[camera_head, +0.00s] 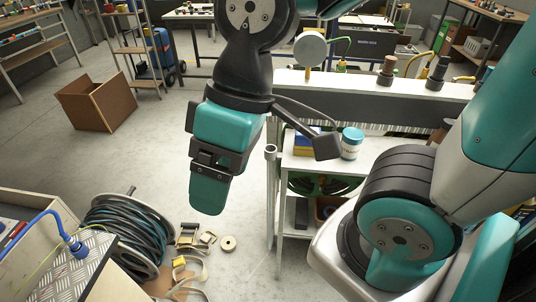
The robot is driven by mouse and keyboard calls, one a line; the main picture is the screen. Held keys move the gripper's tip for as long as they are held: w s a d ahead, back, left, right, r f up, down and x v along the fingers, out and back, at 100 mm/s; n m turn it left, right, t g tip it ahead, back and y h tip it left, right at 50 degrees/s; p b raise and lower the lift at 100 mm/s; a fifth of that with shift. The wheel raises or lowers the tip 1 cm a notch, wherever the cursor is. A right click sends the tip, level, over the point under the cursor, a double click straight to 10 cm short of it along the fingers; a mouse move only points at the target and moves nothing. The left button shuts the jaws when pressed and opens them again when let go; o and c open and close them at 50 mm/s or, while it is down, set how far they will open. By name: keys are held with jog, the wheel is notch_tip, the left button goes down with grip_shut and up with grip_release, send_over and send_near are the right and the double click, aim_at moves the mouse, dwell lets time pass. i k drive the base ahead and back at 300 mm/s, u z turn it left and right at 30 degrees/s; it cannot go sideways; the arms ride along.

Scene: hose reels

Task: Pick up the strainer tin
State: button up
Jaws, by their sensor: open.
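A small round tin with a white label and a teal top (352,143), which I take to be the strainer tin, stands upright on the white-topped bench, right of my gripper. My gripper (262,160) hangs in the upper middle of the view, apart from the tin. It is open, and I see nothing held in it. Teal and dark parts of my arm's end hide much of the rest. How far the finger is from the tin in depth is unclear.
A blue and yellow box (306,141) sits left of the tin. A raised ledge (350,92) with a gauge and fittings runs behind. A shelf below holds a green hose coil (325,185). A cable reel (127,238) and loose straps lie on the floor left.

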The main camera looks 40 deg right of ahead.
aim_at(353, 137)
jog(key=z, duration=1.4)
